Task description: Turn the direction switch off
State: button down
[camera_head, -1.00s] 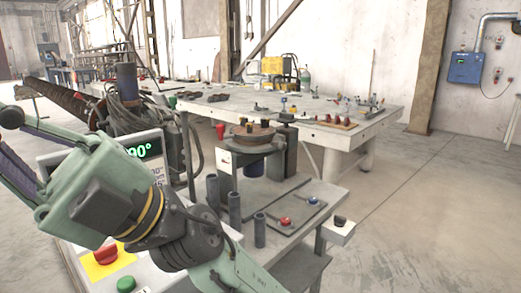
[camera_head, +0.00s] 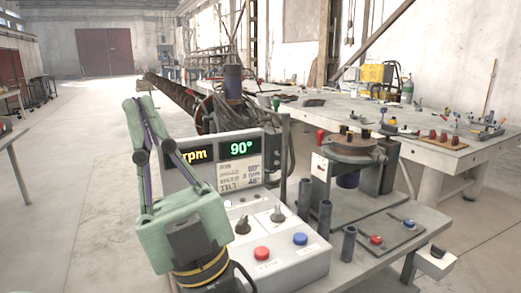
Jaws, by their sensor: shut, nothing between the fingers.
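The control box (camera_head: 312,262) stands at the lower middle of the head view, with a red button (camera_head: 261,253) and a blue button (camera_head: 300,239) on its front part.
Upright dark tubes (camera_head: 349,243) stand right of the box, beside a round turntable (camera_head: 352,146). A small plate with red and blue buttons (camera_head: 390,236) lies farther right. A long auger (camera_head: 172,93) and a large worktable (camera_head: 468,152) are behind. Open floor (camera_head: 80,190) lies left.

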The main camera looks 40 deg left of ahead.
aim_at(243, 227)
jog(key=j+u, duration=0.1)
jog(key=u, duration=1.25)
